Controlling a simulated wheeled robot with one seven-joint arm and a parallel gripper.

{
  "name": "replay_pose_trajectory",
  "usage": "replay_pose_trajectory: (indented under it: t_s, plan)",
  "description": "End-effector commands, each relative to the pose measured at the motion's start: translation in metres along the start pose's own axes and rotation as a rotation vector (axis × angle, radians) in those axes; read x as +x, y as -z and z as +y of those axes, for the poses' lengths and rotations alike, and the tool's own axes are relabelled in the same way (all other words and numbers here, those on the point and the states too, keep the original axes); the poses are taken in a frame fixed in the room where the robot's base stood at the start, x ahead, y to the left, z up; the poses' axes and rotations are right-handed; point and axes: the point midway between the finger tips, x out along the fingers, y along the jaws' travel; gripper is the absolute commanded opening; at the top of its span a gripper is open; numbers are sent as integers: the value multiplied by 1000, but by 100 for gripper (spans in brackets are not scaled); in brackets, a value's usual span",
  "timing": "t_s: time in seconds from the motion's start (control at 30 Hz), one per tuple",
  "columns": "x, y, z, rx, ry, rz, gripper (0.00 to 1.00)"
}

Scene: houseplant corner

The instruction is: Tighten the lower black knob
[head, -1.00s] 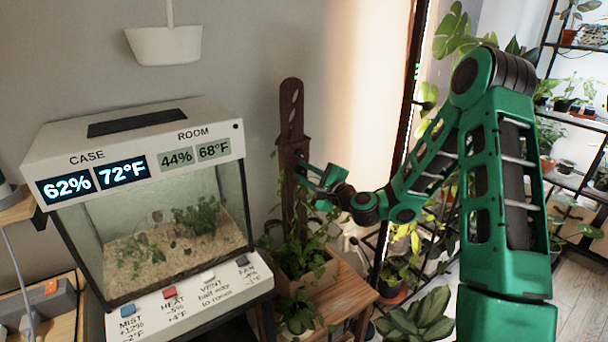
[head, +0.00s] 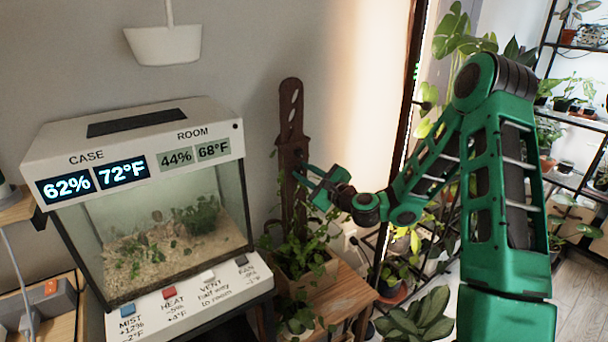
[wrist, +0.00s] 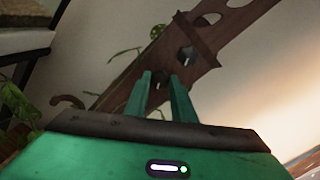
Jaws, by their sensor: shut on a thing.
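A dark brown plant stake (head: 291,118) with slots stands upright in a planter beside the glass case. It crosses the wrist view (wrist: 218,38) at a slant, with a wider collar across it. My gripper (head: 305,170) reaches the stake from the right, just below that collar. In the wrist view its two green fingers (wrist: 160,82) are close together at the stake's face, shut on a small dark knob (wrist: 160,77). The knob is mostly hidden by the fingertips, and its thread cannot be seen.
A wooden planter (head: 318,276) with leafy vines surrounds the stake's foot on a small wooden table (head: 345,297). The glass case (head: 165,225) with buttons stands close on the left. Leafy plants and a shelf are on the right.

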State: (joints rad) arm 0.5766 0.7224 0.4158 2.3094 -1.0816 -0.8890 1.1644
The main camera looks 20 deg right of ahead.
Motion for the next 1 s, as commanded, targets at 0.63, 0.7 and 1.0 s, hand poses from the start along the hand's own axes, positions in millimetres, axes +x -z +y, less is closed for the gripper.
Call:
replay_pose_trajectory:
  t_s: [0.63, 0.7, 1.0]
  plan:
    - [-7, 2, 0, 0, 0, 3, 42]
    - [-15, 3, 0, 1, 0, 5, 42]
    - [-70, 4, 0, 4, -1, 7, 42]
